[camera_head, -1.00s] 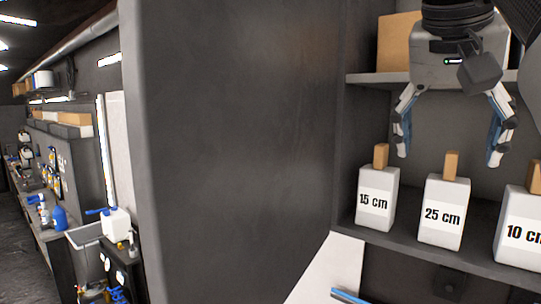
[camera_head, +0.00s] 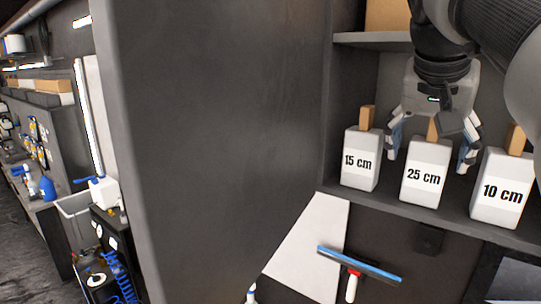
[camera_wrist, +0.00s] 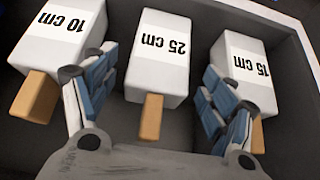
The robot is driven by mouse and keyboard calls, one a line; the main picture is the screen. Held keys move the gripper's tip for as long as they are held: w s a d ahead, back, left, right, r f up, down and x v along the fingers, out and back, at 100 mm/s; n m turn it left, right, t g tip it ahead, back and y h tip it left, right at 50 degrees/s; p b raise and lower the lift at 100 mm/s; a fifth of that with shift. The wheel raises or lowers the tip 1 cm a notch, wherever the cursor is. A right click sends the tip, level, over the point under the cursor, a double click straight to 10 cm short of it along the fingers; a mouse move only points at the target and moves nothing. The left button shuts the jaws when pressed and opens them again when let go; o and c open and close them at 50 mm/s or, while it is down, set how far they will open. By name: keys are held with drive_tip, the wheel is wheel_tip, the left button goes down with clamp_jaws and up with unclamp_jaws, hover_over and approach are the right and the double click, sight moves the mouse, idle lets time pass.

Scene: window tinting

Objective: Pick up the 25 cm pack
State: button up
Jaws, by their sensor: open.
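The 25 cm pack (camera_head: 424,178) is a white block with a tan tab on top, standing upright on the shelf between two like packs. No contact with the tab shows.
The 15 cm pack (camera_head: 359,162) stands to the left and the 10 cm pack (camera_head: 500,190) to the right, both close to my fingers. A shelf board (camera_head: 372,39) is above. A squeegee (camera_head: 357,268) hangs below the shelf.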

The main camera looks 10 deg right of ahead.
sight(426, 168)
drive_tip(key=x, duration=0.5)
drive_tip(key=shift+d+f, duration=0.1)
drive_tip(key=shift+f, duration=0.05)
drive_tip(key=shift+c, duration=0.8)
drive_tip(key=c, duration=1.1)
